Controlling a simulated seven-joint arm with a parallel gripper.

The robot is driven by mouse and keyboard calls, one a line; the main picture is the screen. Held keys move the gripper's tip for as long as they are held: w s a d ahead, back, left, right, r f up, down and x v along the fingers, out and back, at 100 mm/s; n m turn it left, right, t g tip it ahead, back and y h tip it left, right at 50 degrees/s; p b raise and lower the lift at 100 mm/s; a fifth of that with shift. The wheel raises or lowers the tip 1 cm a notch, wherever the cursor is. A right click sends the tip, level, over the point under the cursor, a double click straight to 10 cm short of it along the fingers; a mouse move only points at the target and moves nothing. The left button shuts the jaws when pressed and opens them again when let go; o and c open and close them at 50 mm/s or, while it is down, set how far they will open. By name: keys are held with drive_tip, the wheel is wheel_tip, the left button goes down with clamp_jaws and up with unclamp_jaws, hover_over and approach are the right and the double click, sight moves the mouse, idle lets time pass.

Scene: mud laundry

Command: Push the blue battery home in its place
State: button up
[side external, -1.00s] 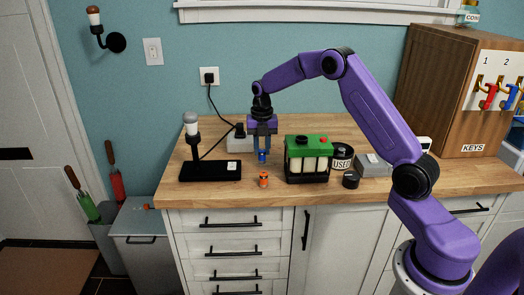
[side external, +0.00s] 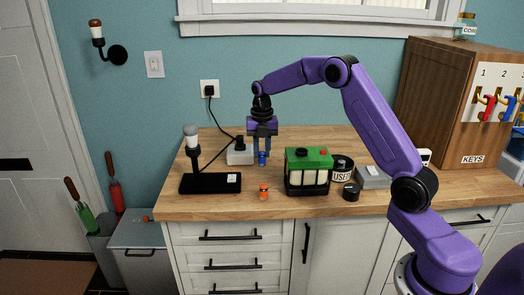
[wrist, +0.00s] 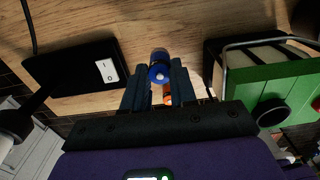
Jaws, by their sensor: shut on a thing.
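The blue battery (side external: 261,158) is upright between the fingertips of my gripper (side external: 262,153), which is shut on it. In the wrist view, the blue battery (wrist: 159,70) sits between the two dark fingers of my gripper (wrist: 158,88), its end facing the camera. It appears to be held above the wooden counter, left of a green-topped device (side external: 308,158) with pale cells in a black tray. An orange battery (side external: 263,192) stands on the counter nearer the front edge; it shows partly behind the fingers in the wrist view (wrist: 168,97). I cannot tell which place is the blue battery's.
A black base with a lamp (side external: 210,183) stands at left, and a pale box (side external: 240,155) with a cord is behind. A USED can (side external: 342,167), a black round piece (side external: 351,191) and a grey box (side external: 372,177) are at right. Bare counter (side external: 225,207) lies in front.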

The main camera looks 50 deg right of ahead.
sight(262, 152)
wheel_tip(262, 152, up, 18)
drive_tip(key=s+d+m, duration=0.4)
drive_tip(key=s+m, duration=0.2)
drive_tip(key=s, duration=0.6)
drive_tip(key=shift+s+d+f, duration=0.1)
drive_tip(key=shift+d+f, duration=0.05)
drive_tip(key=shift+f, duration=2.2)
drive_tip(key=shift+s+d+f, duration=0.1)
drive_tip(key=shift+f, duration=2.2)
drive_tip(key=shift+f, duration=1.25)
